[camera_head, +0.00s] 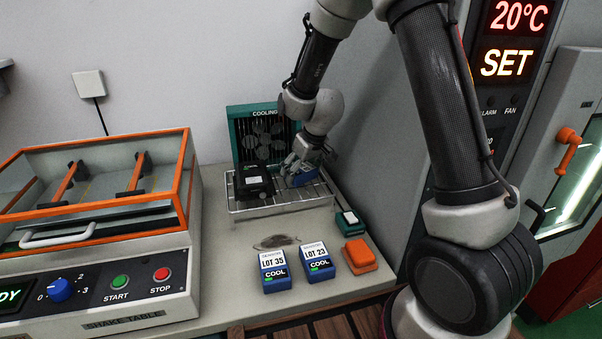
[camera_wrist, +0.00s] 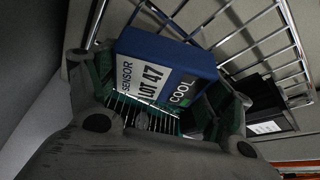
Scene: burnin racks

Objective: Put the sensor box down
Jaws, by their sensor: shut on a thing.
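My gripper (camera_head: 306,160) is over the right part of the wire cooling rack (camera_head: 282,208), in front of the cooling fan unit (camera_head: 251,140). It is shut on a blue sensor box (camera_head: 302,179). In the wrist view the sensor box (camera_wrist: 165,68) sits between the fingers (camera_wrist: 160,105), with a white label reading SENSOR LOT 47 and a COOL mark. The rack's bars (camera_wrist: 255,25) show around and below the box. I cannot tell whether the box touches the rack.
A black box (camera_head: 255,183) sits on the rack's left part. Two blue boxes, LOT 35 (camera_head: 275,272) and LOT 23 (camera_head: 318,262), an orange block (camera_head: 358,256) and a green-topped box (camera_head: 349,221) stand on the bench in front. A shake table (camera_head: 95,230) stands left.

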